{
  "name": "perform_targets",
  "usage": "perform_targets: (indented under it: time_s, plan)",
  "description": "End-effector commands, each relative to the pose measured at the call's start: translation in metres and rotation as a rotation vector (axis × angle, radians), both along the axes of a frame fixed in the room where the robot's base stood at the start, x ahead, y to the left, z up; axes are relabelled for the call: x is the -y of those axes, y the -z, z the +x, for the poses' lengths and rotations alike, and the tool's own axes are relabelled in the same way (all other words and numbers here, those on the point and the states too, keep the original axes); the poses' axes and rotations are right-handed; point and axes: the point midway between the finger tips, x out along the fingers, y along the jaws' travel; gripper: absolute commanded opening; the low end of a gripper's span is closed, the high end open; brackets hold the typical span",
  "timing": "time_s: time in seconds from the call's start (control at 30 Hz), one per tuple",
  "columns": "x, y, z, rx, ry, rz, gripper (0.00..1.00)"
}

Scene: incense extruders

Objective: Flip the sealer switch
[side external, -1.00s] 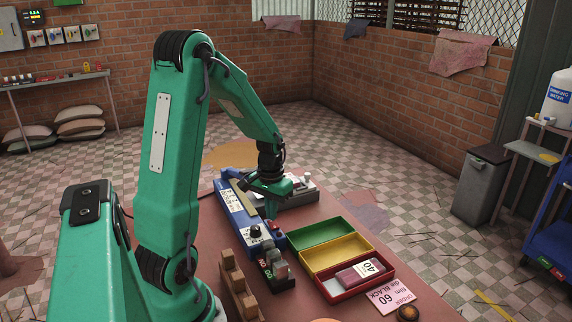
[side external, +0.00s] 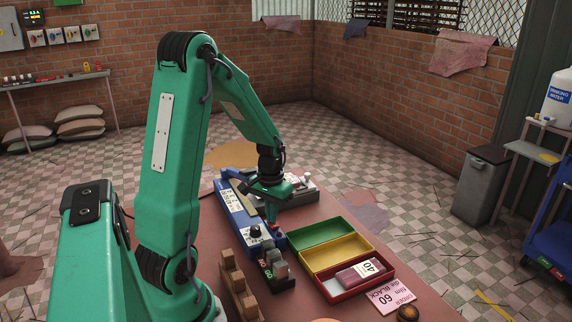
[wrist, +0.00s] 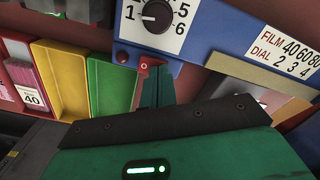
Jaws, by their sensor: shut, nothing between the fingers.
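The blue sealer (side external: 268,240) lies along the table, with a white-faced black dial on top. The wrist view shows the dial (wrist: 157,16) close up, its pointer towards the left, near the 1. A red switch (wrist: 150,62) marked with a white O sits at the edge of the sealer's blue body (wrist: 212,42). My gripper (wrist: 157,75) is shut and empty, its green fingertips right by the switch. I cannot tell whether they touch it. In the side view my gripper (side external: 272,215) points down beside the sealer; there the switch is not clearly visible.
Green (side external: 312,230), yellow (side external: 338,252) and red (side external: 335,292) bins stand to the right; the red one holds a box marked 40. An order card (side external: 391,296) reads film 60, BLACK. A wooden rack (side external: 238,288) and a block holder (side external: 278,272) stand in front. A grey device (side external: 303,192) is behind.

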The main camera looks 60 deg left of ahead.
Motion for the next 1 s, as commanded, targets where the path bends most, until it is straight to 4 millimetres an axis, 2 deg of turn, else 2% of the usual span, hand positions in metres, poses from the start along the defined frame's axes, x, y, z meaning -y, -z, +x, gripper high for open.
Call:
perform_targets:
  time_s: [0.27,1.0]
  plan:
    - [0.0,-0.006,0.0,0.001,0.0,0.001,0.0]
    - [0.0,-0.049,0.0,0.002,0.0,0.001,0.0]
